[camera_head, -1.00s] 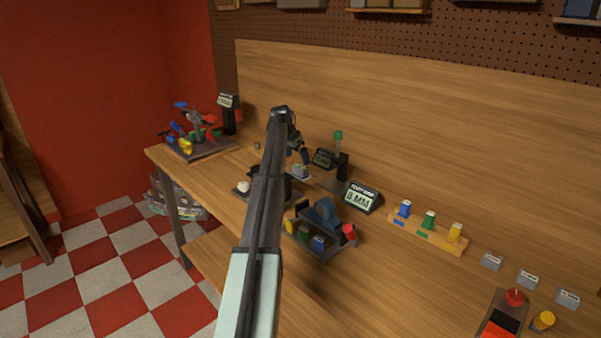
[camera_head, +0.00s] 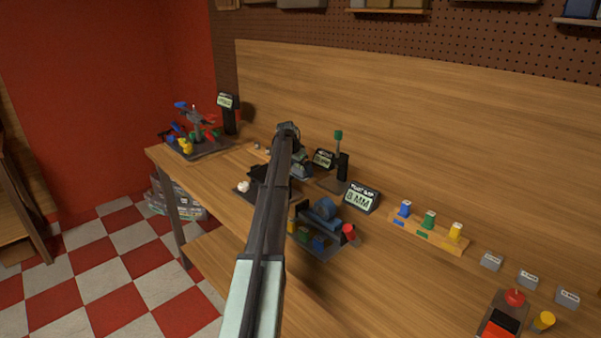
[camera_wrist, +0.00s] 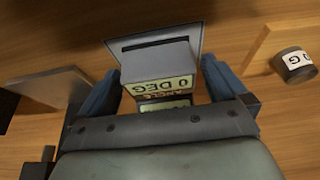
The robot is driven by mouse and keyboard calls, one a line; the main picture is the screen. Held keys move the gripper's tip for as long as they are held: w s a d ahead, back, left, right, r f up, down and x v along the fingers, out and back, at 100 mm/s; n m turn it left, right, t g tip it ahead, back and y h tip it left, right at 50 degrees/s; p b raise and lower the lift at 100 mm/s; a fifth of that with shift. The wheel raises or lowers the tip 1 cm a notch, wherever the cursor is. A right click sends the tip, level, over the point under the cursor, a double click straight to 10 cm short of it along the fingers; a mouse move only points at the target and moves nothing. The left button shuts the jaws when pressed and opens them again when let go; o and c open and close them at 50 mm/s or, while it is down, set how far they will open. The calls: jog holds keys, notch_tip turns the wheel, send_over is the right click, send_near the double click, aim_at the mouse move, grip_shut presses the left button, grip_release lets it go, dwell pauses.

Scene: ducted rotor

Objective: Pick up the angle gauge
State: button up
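The angle gauge (camera_wrist: 158,82) is a small grey block with a pale "0 DEG" display and a flat grey plate, in the middle of the wrist view. It sits over the wooden bench. My gripper (camera_wrist: 160,68) has its blue-grey fingers on either side of the gauge. A narrow gap shows at the right finger; the left finger is very close to the gauge. The fingers do not look closed on it. In the head view my gripper (camera_head: 300,170) is low over the bench behind my arm, and I cannot make out the gauge clearly there.
A labelled round piece (camera_wrist: 295,65) lies right of the gripper, and a grey plate (camera_wrist: 50,84) lies left. In the head view, a dark stand with a green top (camera_head: 339,155) and a "MM" display (camera_head: 361,197) are close by. A coloured-block rack (camera_head: 428,235) stands right.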

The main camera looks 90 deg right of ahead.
jog(key=c, duration=1)
jog(key=shift+c, duration=0.2)
jog(key=shift+r, duration=0.2)
